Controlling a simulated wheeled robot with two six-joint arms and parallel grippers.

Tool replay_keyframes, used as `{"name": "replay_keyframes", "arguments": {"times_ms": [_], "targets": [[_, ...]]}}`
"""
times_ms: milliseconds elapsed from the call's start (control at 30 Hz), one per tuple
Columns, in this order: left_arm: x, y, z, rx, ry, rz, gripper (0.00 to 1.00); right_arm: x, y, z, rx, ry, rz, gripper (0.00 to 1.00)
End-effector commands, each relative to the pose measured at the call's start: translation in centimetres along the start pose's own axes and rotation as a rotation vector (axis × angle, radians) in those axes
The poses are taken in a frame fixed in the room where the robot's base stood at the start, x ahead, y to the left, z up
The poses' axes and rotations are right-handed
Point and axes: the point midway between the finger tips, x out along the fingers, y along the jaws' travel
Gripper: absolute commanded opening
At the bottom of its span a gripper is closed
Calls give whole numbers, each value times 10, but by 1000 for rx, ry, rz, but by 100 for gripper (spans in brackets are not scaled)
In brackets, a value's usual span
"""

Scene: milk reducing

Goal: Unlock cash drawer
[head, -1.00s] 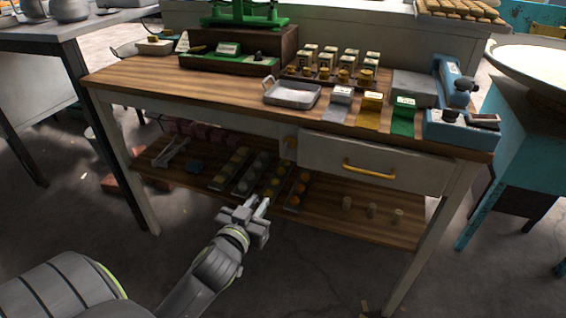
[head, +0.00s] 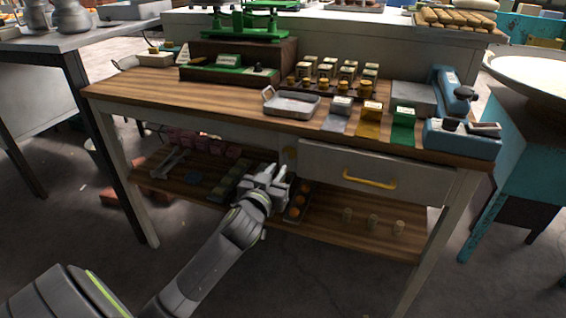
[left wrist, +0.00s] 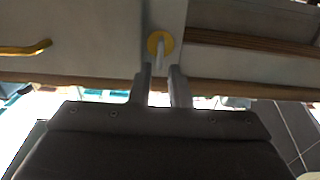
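The cash drawer (head: 330,170) is a pale grey front under the wooden tabletop, with a yellow bar handle (head: 370,178); it looks shut. A round yellow lock plate (head: 290,155) sits just left of the drawer. In the left wrist view the lock plate (left wrist: 152,42) shows a pale upright key-like piece (left wrist: 160,54) sticking out of it. My left gripper (head: 276,170) is just in front of and below the lock. In the left wrist view its two fingers (left wrist: 160,72) are apart, lined up under the pale piece, with nothing clearly gripped. My right gripper is not in view.
The tabletop holds a metal tray (head: 291,104), a green scale (head: 245,20), several small boxes and a blue device (head: 460,135). The lower shelf (head: 330,236) carries trays and small cylinders. The floor in front is clear.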

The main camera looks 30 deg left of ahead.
Motion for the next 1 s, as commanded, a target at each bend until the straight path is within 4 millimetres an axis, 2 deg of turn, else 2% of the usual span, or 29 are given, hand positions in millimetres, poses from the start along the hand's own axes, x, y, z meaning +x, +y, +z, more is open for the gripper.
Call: {"name": "replay_keyframes", "arguments": {"times_ms": [100,333,700,833,1000], "targets": [[22,0,0,1,1,0,16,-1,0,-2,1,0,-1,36],[45,0,0,0,0,1,16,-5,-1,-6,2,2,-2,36],[50,0,0,0,-1,0,16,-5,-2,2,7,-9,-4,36],[50,0,0,0,-1,0,1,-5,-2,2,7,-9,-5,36],[50,0,0,0,-1,0,0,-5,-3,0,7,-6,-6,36]]}}
